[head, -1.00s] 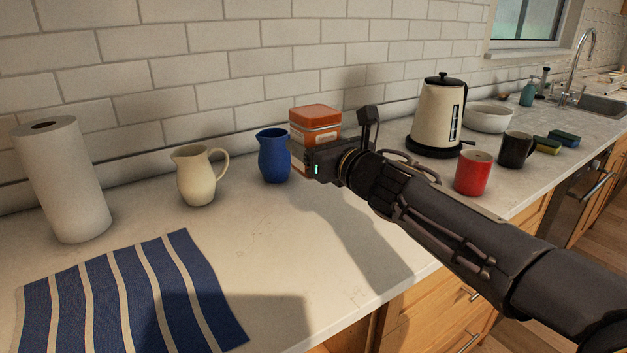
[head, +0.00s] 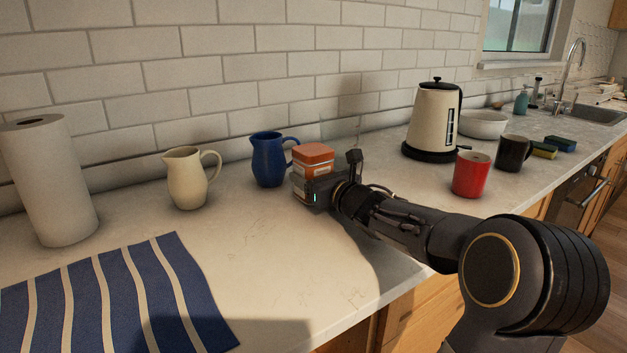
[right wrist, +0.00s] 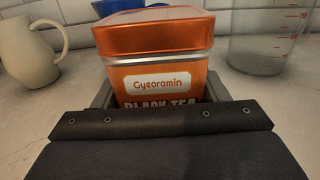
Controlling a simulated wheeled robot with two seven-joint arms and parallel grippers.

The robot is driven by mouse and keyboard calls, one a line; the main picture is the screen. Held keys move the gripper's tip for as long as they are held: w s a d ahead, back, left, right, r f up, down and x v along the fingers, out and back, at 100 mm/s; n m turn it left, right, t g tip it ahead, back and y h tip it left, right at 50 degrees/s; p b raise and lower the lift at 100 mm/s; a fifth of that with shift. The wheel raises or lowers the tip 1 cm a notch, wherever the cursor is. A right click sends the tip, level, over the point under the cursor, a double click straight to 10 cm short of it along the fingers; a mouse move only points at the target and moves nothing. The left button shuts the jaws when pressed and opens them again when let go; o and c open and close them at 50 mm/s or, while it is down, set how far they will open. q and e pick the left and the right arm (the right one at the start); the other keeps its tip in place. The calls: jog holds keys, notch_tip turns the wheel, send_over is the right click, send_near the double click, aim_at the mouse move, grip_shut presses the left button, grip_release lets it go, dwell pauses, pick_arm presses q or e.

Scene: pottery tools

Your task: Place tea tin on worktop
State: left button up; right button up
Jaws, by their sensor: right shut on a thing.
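The tea tin (head: 313,158) is orange with a pale label and stands upright on the right of the blue jug. In the right wrist view the tin (right wrist: 155,50) fills the middle, its label reading "Gyeoramin" and "BLACK TEA". My right gripper (head: 308,191) is shut on the tin, with a finger on each side of it. The worktop (head: 270,245) is pale stone. The tin's lower edge is low, close to the worktop; the gripper partly hides it, so I cannot tell whether it touches. My left gripper is not in view.
The blue jug (head: 268,160) is close on the tin's left, with a cream jug (head: 187,180) farther left. A clear measuring jug (right wrist: 270,40) stands behind the tin on the right. A kettle (head: 432,118) and red mug (head: 471,175) are to the right.

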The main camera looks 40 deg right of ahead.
jog(key=o, duration=1.1)
jog(key=shift+o, duration=0.2)
jog(key=shift+r, duration=0.1)
jog(key=s, duration=0.7)
jog(key=s+a, duration=0.1)
jog(key=s, duration=0.3)
jog(key=shift+a, duration=0.1)
jog(key=shift+s, duration=0.5)
